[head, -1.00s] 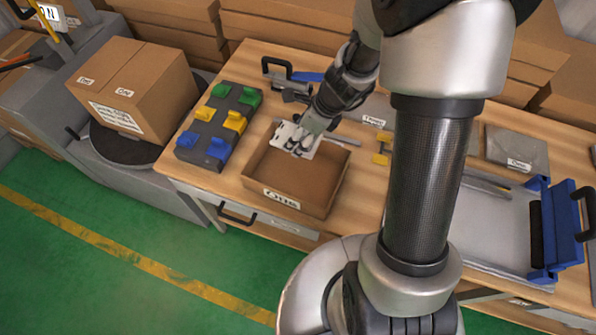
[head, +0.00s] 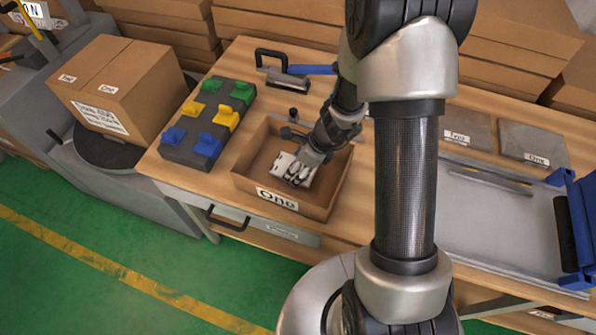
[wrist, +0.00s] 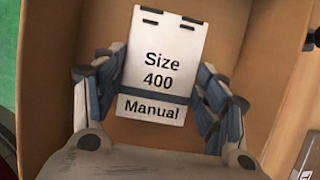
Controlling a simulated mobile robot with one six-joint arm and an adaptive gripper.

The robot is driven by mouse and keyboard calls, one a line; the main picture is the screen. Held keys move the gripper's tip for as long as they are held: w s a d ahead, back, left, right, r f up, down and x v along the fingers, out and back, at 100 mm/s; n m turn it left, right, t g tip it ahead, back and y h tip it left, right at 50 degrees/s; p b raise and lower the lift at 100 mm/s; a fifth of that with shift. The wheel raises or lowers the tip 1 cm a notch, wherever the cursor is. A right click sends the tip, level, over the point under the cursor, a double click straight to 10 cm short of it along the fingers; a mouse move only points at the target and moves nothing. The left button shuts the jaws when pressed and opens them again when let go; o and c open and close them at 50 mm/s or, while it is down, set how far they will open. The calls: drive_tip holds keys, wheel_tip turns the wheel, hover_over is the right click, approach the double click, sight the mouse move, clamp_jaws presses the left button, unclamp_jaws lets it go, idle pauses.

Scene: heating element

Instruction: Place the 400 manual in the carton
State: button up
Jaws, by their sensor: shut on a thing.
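The 400 manual (wrist: 161,68) is a small white booklet marked "Size 400 Manual" in the wrist view. My gripper (wrist: 160,100) is shut on it, with one finger at each side edge. In the head view my gripper (head: 298,174) points down inside the open carton (head: 254,184), which has a label reading "One" on its front wall. The manual also shows there (head: 283,162), below the rim level and partly hidden by my fingers. I cannot tell whether it touches the carton floor.
A dark block with green, yellow and blue clips (head: 209,122) stands left of the carton. A closed cardboard box (head: 118,85) is further left. A tape-sealer-like tool with a black handle (head: 283,70) lies behind. Grey pads (head: 533,146) and a metal tray (head: 490,225) are at right.

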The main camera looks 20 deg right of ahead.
drive_tip(key=shift+f, duration=0.8)
drive_tip(key=shift+r, duration=0.1)
drive_tip(key=o, duration=1.2)
